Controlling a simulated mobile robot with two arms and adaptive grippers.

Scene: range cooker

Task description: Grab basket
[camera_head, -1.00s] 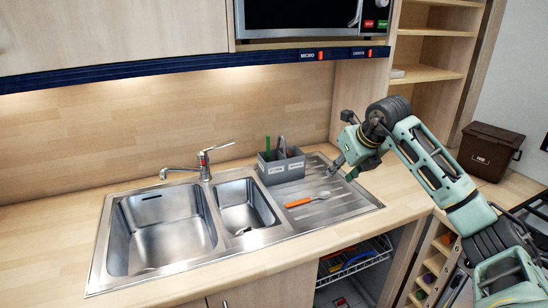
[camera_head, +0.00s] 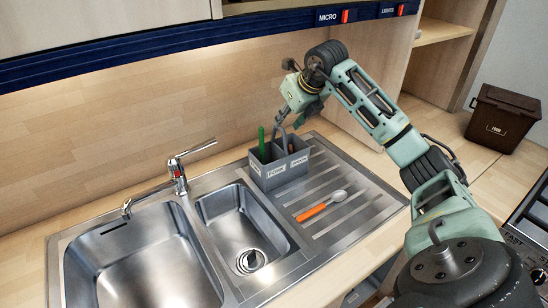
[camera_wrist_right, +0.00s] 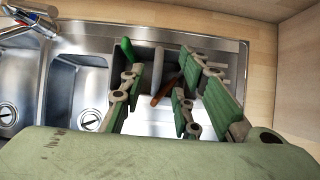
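The basket (camera_head: 278,172) is a small grey cutlery holder with labelled compartments and a raised middle handle. It stands on the ribbed drainboard against its back left side, next to the small sink bowl. A green-handled utensil and a brown-handled one stand in it. My right gripper (camera_head: 294,122) is just above the basket, by its handle. In the right wrist view its fingers (camera_wrist_right: 160,95) are spread, with part of the basket (camera_wrist_right: 146,55) showing between and beyond them. I cannot tell whether they touch the handle. My left gripper is out of view.
The tap (camera_head: 178,172) and two sink bowls are to the left. A brown bin (camera_head: 502,120) stands at the right. The cabinet with the blue strip hangs above.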

